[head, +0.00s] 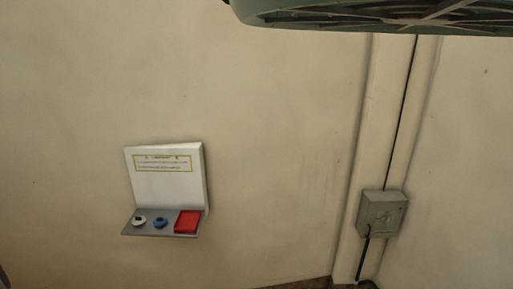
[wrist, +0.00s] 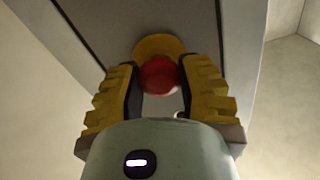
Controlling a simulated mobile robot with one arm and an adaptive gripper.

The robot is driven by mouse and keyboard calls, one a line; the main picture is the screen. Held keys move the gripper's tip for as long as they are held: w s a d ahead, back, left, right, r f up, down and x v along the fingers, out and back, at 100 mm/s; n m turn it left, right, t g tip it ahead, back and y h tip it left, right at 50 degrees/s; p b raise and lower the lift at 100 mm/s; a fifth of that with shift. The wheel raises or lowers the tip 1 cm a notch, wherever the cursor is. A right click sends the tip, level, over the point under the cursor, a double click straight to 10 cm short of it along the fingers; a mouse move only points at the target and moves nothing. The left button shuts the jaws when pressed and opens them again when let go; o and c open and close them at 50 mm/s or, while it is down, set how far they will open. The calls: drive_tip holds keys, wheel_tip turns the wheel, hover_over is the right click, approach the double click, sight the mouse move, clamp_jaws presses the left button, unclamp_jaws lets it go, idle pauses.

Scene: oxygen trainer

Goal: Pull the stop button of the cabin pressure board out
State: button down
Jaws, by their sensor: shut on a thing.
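In the wrist view, a round red stop button (wrist: 159,74) stands on a yellow collar (wrist: 158,45). The collar sits on a grey panel (wrist: 193,20), the face of a board that fills the top of the view. My gripper (wrist: 160,80) has its yellow, black-padded fingers on the left and right sides of the red button and is shut on it. The button's far side and stem are hidden. My gripper does not show in the head view, nor does this red button.
A grey box (head: 382,214) with a cable is on the right. A greenish grille (head: 380,12) hangs at the top.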

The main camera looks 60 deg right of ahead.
drive_tip(key=shift+r, duration=0.15)
drive_tip(key=shift+c, duration=2.4)
unclamp_jaws()
drive_tip(key=shift+s+d, duration=0.1)
drive_tip(key=shift+s, duration=0.05)
drive_tip(key=v, duration=0.7)
drive_tip(key=shift+d, duration=0.15)
drive_tip(key=shift+s, duration=0.1)
